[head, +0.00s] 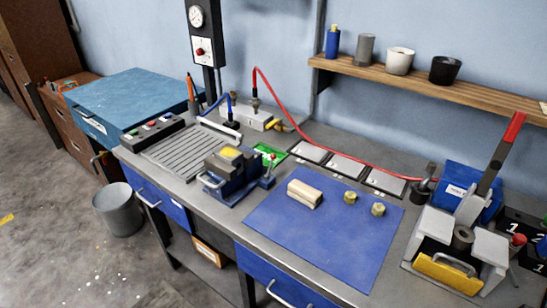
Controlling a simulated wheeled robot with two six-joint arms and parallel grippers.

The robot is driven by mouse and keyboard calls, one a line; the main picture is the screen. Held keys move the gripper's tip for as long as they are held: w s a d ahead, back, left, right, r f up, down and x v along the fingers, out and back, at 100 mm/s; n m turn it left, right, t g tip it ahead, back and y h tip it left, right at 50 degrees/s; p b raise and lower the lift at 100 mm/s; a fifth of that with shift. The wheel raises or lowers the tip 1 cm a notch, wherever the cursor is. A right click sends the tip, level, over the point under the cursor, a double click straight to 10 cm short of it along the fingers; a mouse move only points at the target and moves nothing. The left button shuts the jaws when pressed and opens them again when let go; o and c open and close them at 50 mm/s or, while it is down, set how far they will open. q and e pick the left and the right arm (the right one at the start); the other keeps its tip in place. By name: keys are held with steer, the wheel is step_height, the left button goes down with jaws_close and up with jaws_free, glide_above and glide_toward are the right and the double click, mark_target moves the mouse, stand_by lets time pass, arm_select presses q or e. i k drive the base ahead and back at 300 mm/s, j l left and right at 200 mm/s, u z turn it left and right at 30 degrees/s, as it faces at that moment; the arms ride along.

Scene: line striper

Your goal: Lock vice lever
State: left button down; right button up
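A blue and dark grey vice (232,170) stands on the grey workbench, left of the blue mat. A yellow-topped block (230,153) sits between its jaws. A light curved handle (211,181) is at its front left. A short upright lever with a red knob (271,158) is at its right side. I cannot tell from here whether the lever is locked. Neither of my grippers is in view.
The blue mat (320,245) holds a cream block (304,194) and two brass nuts (363,203). A press with a long red-handled lever (498,155) stands at the right. A red hose (300,125) runs behind. A grooved plate (187,150) lies left of the vice.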

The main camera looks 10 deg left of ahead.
mark_target(272, 156)
steer(key=j+u, duration=0.85)
steer(key=j, duration=0.1)
